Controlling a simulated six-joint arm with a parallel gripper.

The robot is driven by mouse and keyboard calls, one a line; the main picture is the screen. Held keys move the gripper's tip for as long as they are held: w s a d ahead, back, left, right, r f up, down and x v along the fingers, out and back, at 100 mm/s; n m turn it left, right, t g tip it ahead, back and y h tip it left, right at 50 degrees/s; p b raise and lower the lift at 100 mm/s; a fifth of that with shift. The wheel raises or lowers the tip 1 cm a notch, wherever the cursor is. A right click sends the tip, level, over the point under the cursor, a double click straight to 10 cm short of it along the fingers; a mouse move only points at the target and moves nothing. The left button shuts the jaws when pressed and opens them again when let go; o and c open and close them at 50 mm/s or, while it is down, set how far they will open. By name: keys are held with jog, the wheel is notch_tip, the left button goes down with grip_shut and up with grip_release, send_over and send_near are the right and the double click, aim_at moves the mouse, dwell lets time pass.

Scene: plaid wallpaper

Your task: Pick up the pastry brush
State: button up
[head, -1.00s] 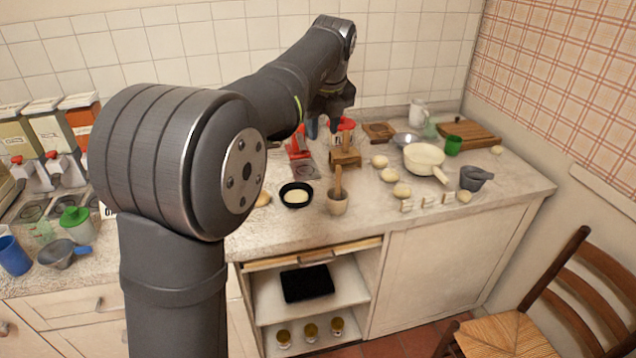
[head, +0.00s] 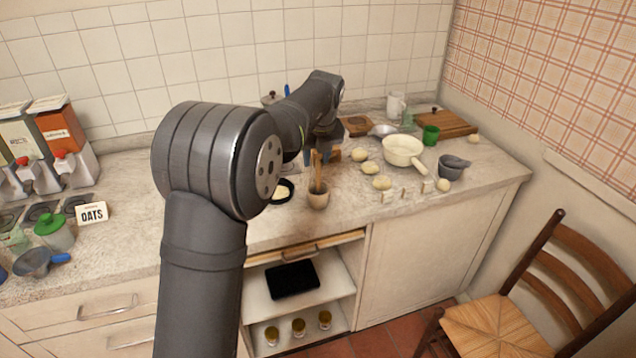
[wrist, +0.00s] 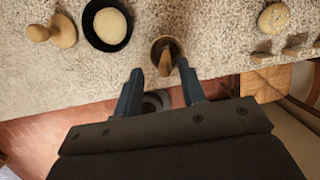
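A wooden cup (head: 318,197) stands near the counter's front edge with a light wooden handle (head: 319,171) sticking up from it. This handle may be the pastry brush; its lower end is hidden in the cup. In the wrist view the cup (wrist: 157,44) and handle (wrist: 165,62) appear just ahead of the fingertips. My gripper (wrist: 160,68) is open, its two blue-grey fingers apart and nothing held between them. In the head view my gripper (head: 318,152) is partly hidden by my arm, close above and behind the cup.
A black pan (wrist: 89,37) holding a pale round lies left of the cup. A wooden knobbed tool (wrist: 60,30) lies farther left. Dough balls (head: 382,182), a cream pot (head: 402,148) and a grey mortar (head: 452,167) stand right. The front edge drops to open shelves.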

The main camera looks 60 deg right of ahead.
aim_at(317, 169)
jog(key=shift+s+x, duration=0.15)
jog(key=shift+x, duration=1.2)
jog(key=shift+s+x, duration=0.15)
jog(key=shift+x, duration=1.15)
jog(key=shift+d, duration=0.1)
grip_shut()
